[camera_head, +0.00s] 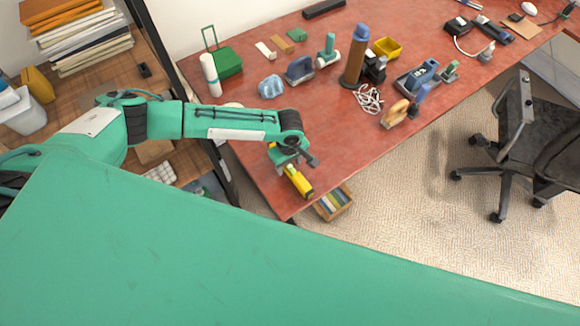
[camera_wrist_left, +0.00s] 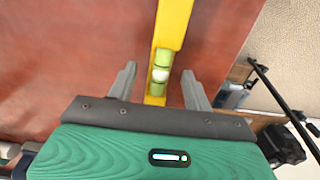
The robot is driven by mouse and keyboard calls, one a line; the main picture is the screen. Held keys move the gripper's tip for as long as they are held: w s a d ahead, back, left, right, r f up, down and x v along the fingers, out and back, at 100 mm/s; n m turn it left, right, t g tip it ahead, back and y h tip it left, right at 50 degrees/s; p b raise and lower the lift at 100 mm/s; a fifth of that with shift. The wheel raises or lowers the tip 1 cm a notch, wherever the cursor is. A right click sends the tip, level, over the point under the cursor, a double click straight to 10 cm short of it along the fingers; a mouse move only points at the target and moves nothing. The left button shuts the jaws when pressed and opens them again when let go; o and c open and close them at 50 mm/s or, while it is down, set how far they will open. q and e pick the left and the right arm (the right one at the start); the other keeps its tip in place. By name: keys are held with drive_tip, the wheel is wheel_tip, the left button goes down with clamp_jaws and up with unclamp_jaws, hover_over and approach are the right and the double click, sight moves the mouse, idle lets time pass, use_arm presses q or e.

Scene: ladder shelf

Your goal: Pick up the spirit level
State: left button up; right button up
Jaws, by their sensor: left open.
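The yellow spirit level (camera_head: 299,182) lies on the red table near its front left corner. In the left wrist view the spirit level (camera_wrist_left: 173,27) runs between my fingers, with its green vial showing. My left gripper (camera_head: 296,161) is over it in the head view. In the left wrist view the left gripper (camera_wrist_left: 157,88) is open, with one grey finger on each side of the level and a gap on both sides. Whether the fingertips reach down to the tabletop is hard to tell. My right gripper is not in view.
The red table (camera_head: 262,178) is bare around the level. Its edge is close by, with a wooden box (camera_head: 334,203) below it. Tools, including a brown cylinder with a blue top (camera_head: 354,58), stand further back. A black chair (camera_head: 535,135) is at the right.

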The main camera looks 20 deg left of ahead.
use_arm(q)
drive_tip(key=shift+f, duration=1.2)
clamp_jaws()
drive_tip(key=shift+r, duration=0.1)
